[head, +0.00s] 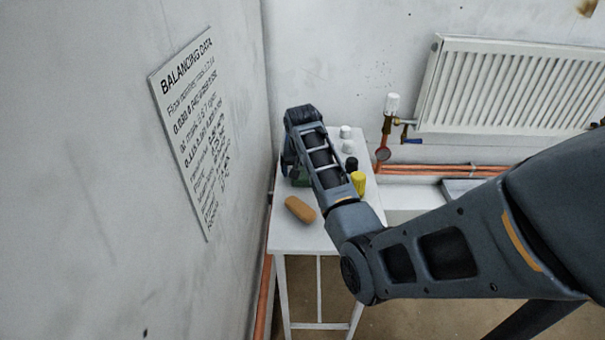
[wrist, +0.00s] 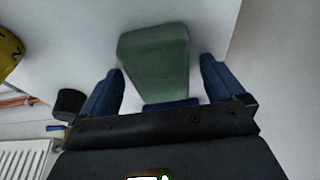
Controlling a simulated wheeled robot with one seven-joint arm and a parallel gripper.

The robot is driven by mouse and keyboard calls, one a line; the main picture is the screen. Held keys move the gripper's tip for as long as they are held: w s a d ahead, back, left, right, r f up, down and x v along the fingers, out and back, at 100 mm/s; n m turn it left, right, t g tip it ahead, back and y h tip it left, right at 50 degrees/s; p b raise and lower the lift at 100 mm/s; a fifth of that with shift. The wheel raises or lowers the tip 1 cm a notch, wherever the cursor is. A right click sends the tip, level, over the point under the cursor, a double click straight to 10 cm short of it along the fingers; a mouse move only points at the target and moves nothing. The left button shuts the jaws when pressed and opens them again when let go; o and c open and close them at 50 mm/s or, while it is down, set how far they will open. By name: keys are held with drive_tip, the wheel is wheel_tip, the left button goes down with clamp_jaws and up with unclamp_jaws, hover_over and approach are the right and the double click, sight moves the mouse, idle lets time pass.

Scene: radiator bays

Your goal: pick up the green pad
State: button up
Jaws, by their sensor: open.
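The green pad (wrist: 158,62) lies on the white table (head: 290,240), with its broad top showing in the wrist view. My gripper (wrist: 160,85) is open, with one blue finger on each side of the pad. Small gaps show between the pad and the fingers, and the pad's near end is close to the gripper's palm. In the head view only a sliver of the green pad (head: 301,181) shows, because my arm hides the rest. The fingertips are hidden in the head view.
A tan rounded block (head: 300,209) lies near the table's left edge. A yellow cap (head: 358,182), a black cap (head: 351,164) and two white caps (head: 346,132) stand right of my arm. A wall borders the table's left. A radiator (head: 510,85) and copper pipes are behind, right.

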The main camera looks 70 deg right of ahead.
idle(0.3)
drive_tip(key=c, duration=1)
